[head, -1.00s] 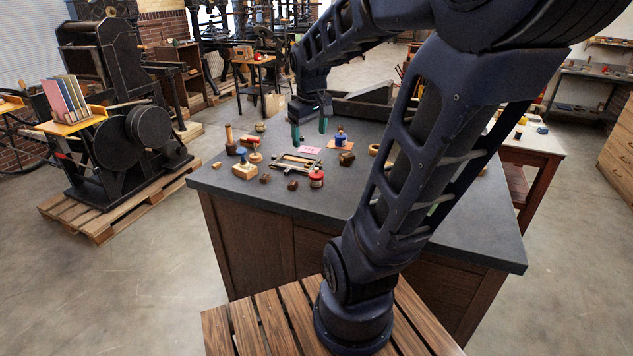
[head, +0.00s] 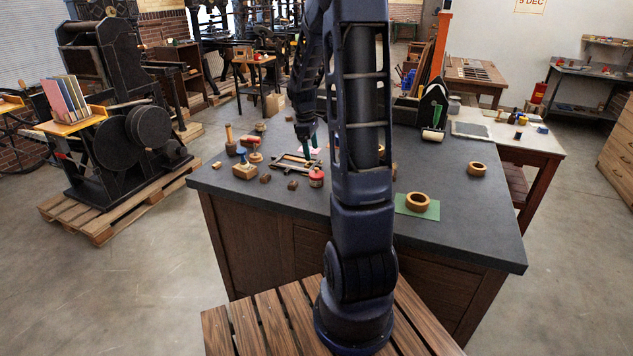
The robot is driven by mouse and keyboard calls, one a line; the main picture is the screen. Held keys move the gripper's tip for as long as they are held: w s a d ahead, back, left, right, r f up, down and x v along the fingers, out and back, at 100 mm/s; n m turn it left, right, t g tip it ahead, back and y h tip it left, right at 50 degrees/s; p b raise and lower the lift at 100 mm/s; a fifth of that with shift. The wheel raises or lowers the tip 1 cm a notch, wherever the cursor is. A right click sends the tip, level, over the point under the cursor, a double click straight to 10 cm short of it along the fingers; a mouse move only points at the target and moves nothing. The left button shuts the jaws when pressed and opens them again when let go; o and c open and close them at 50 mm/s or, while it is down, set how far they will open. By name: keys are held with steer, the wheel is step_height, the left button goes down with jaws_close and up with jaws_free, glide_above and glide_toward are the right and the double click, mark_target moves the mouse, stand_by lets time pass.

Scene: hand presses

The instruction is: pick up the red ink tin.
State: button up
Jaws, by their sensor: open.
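The red ink tin (head: 316,177) stands upright on the dark table top, right of the middle of the small objects and just left of my arm. It is a small red can with a pale band and a dark top. My gripper (head: 308,150) is open, with teal fingertips pointing down, behind the tin and above the dark frame (head: 293,162). It is apart from the tin. My arm hides part of the table to the right of the tin.
A wooden block with a blue-knobbed tool (head: 244,168), stamps (head: 254,150) and small brown lumps (head: 292,185) stand left of the tin. A wooden ring (head: 417,201) lies on a green sheet (head: 432,209) at right. The front of the grey table top (head: 450,235) is clear.

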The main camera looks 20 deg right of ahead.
mark_target(317, 173)
steer(key=shift+w+d+f, duration=0.3)
steer(key=shift+w+f, duration=0.1)
steer(key=shift+f, duration=0.3)
steer(key=f, duration=0.5)
steer(key=shift+s+d, duration=0.2)
steer(key=shift+d, duration=0.1)
steer(key=shift+s+d+f, duration=0.15)
steer(key=shift+f, duration=0.8)
steer(key=shift+s+d+f, duration=0.1)
steer(key=shift+s+f, duration=0.1)
steer(key=shift+f, duration=0.7)
steer(key=shift+s+d+f, duration=0.15)
steer(key=shift+f, duration=0.8)
jaws_close()
